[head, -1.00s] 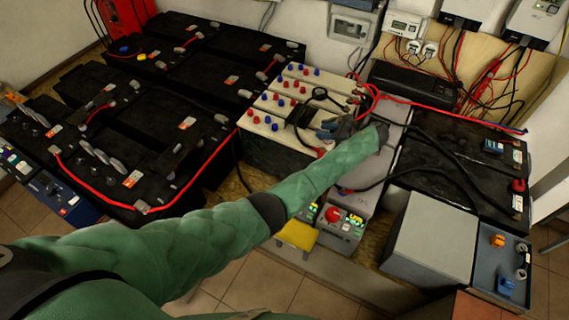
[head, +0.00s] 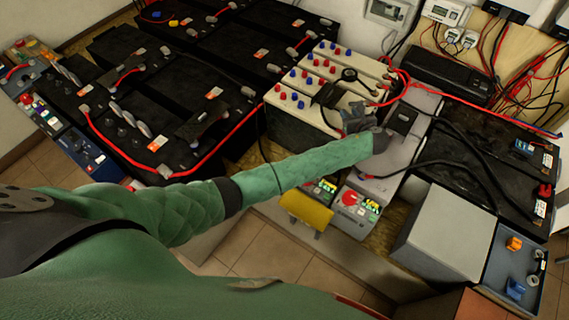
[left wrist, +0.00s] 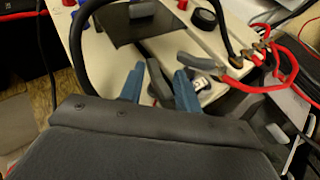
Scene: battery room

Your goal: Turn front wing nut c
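My left gripper (head: 358,122) is over the front right part of the white battery bank (head: 290,122), by its cable ends. In the left wrist view its two blue fingers (left wrist: 159,88) are apart. A narrow dark grey upright piece (left wrist: 158,84) shows between them with slight gaps; I cannot tell whether it is a wing nut. A grey rod-like piece (left wrist: 198,62) lies just beyond the right finger. Several grey wing-shaped pieces (head: 131,122) stand on the black batteries (head: 150,92) at left. I cannot tell which piece is front wing nut c. My right gripper is not in view.
A thick black cable (left wrist: 76,48) loops close to the left gripper, and red cables (left wrist: 285,68) lie to its right. A yellow box (head: 306,210) is in front.

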